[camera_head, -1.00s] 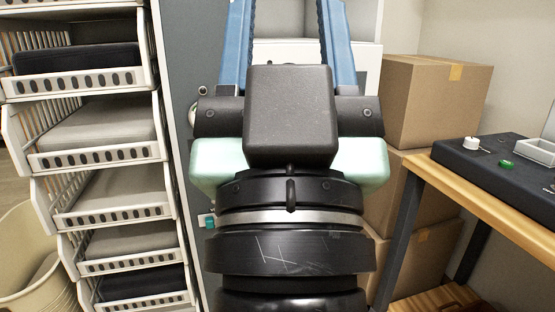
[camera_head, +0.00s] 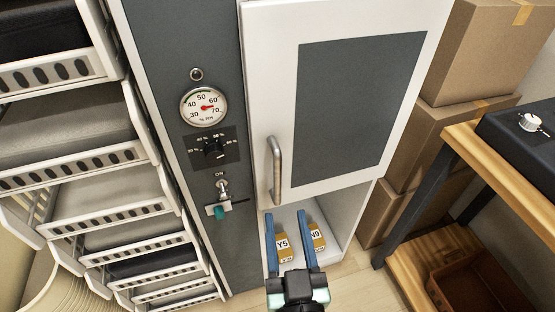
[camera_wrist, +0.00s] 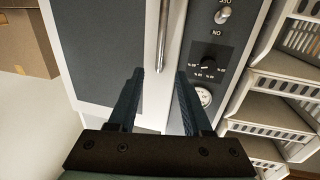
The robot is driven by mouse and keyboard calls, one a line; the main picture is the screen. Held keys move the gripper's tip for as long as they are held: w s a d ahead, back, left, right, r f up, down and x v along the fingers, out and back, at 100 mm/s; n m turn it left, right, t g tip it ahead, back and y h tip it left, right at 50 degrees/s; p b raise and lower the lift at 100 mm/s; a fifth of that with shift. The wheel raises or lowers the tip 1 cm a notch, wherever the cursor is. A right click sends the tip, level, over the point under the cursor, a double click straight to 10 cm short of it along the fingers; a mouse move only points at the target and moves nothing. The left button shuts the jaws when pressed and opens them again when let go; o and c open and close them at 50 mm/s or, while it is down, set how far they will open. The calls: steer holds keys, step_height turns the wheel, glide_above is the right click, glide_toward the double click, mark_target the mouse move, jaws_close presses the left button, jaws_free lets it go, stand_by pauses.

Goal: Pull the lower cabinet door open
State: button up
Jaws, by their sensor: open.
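The white cabinet door (camera_head: 370,100) with a grey panel faces me, and it also shows in the wrist view (camera_wrist: 95,45). Its upright metal handle (camera_head: 276,172) is near the door's left edge. My gripper (camera_head: 287,213) is open and empty, low in the head view, with its blue fingertips around the height of the handle's lower end. In the wrist view the handle (camera_wrist: 164,40) lies between the lines of my two fingers (camera_wrist: 160,72), its end near the tips. I see no contact. I cannot tell whether the door is ajar.
Labelled boxes (camera_head: 284,249) sit in an open space below the door. A grey panel with a gauge (camera_head: 204,107), knob and switch (camera_head: 222,190) is left of the door. White baskets (camera_head: 90,205) stand further left. Cartons (camera_head: 480,50) and a wooden table (camera_head: 500,160) are at right.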

mark_target(278, 171)
steer(key=w, duration=0.4)
steer(key=w+a+p, duration=0.1)
steer(key=w, duration=0.7)
steer(key=shift+w+a, duration=0.25)
jaws_close()
stand_by(1.1)
